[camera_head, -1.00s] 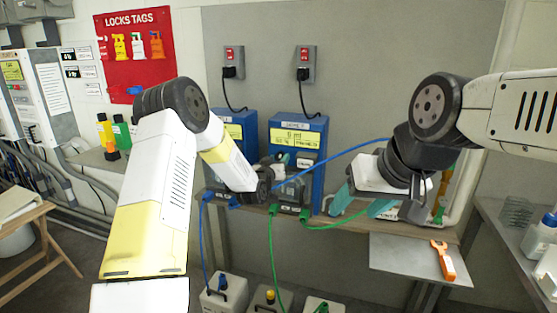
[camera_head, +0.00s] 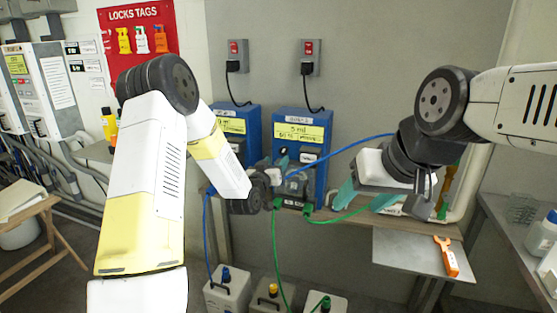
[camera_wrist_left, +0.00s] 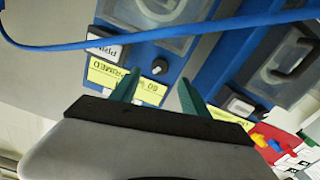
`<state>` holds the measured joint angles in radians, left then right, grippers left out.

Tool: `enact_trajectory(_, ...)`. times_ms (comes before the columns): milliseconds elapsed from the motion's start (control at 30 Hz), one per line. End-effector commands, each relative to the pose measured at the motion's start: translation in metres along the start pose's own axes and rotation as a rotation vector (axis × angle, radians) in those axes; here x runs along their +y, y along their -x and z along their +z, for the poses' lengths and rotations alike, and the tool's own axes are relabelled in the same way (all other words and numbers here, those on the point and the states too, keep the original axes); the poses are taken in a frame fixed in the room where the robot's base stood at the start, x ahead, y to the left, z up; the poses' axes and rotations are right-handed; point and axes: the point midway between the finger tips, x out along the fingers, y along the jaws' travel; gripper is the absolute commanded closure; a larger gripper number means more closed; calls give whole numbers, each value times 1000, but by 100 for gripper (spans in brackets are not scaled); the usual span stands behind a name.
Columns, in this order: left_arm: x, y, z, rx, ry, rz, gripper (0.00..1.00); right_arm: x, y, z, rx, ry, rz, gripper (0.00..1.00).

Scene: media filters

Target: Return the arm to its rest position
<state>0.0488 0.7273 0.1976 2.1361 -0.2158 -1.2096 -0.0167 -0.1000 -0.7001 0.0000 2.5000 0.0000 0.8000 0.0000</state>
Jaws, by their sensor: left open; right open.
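My left arm comes in from the left, and its gripper (camera_head: 283,177) is in front of the right-hand blue pump (camera_head: 318,172). In the left wrist view its two teal fingers stand apart (camera_wrist_left: 157,92) with nothing between them.
A blue tube (camera_head: 350,147) runs from the pump to the right arm, and crosses the left wrist view. An orange tool (camera_head: 447,257) lies on a grey panel (camera_head: 400,252). A second pump (camera_head: 240,122) stands left.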

Motion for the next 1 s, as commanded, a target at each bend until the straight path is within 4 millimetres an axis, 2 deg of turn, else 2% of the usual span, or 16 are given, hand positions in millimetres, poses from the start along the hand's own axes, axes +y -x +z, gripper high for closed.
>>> enact_trajectory(333,0,1,-4,-4,-5,-1,46,0,0,0,0,0,0,42)
enact_trajectory(467,0,7,-23,-57,-30,-9,46,0,0,0,0,0,0,42)
enact_trajectory(567,0,22,-47,-141,-63,-26,46,0,0,0,0,0,0,42)
enact_trajectory(667,-2,47,-72,-241,-89,-55,46,0,0,0,0,0,0,42)
enact_trajectory(767,-4,81,-92,-344,-103,-89,46,0,0,0,0,0,0,42)
enact_trajectory(867,-5,122,-109,-440,-105,-124,46,0,0,0,0,0,0,42)
enact_trajectory(1000,-2,188,-126,-575,-87,-170,46,0,0,0,0,0,0,42)
